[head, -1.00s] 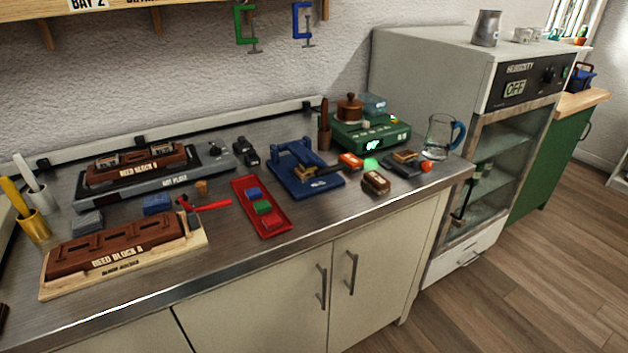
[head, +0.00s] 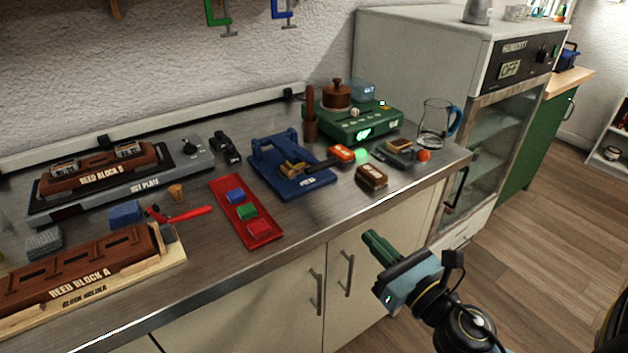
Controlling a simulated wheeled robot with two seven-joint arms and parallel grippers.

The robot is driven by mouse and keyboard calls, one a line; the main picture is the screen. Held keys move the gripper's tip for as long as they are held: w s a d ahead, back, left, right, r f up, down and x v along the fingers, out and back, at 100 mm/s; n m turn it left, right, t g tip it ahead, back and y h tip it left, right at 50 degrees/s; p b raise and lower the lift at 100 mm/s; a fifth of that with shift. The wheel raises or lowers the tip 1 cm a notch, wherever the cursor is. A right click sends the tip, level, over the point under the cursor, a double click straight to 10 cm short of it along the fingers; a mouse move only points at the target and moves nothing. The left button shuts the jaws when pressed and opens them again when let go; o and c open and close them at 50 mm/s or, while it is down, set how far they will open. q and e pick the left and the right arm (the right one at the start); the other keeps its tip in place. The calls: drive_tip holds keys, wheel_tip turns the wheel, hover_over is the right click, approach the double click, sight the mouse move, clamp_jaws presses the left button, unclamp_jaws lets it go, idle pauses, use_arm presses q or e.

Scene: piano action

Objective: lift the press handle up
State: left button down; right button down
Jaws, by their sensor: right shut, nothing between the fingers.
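The blue press (head: 285,185) stands on the steel worktop, right of the red tray. Its dark handle (head: 321,164) appears low, reaching right from a brass-coloured part over the base toward a small orange block (head: 341,154). I cannot tell whether handle and block touch. My right gripper (head: 372,243) is shut and empty. It is in front of the counter's front edge, below and right of the press, well apart from the handle. My left gripper is not in view.
A red tray (head: 262,240) with coloured blocks lies left of the press. A brown-topped block (head: 371,177), a green scale (head: 375,130) and a glass jug (head: 436,122) stand to its right. The worktop's front strip below the press is clear.

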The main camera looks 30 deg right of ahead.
sight(341, 218)
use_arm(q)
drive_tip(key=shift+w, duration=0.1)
use_arm(e)
drive_tip(key=shift+a+r+n, duration=0.2)
drive_tip(key=shift+r+n, duration=0.2)
drive_tip(key=shift+r, duration=0.25)
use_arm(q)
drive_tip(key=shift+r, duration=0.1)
use_arm(e)
drive_tip(key=shift+w, duration=0.1)
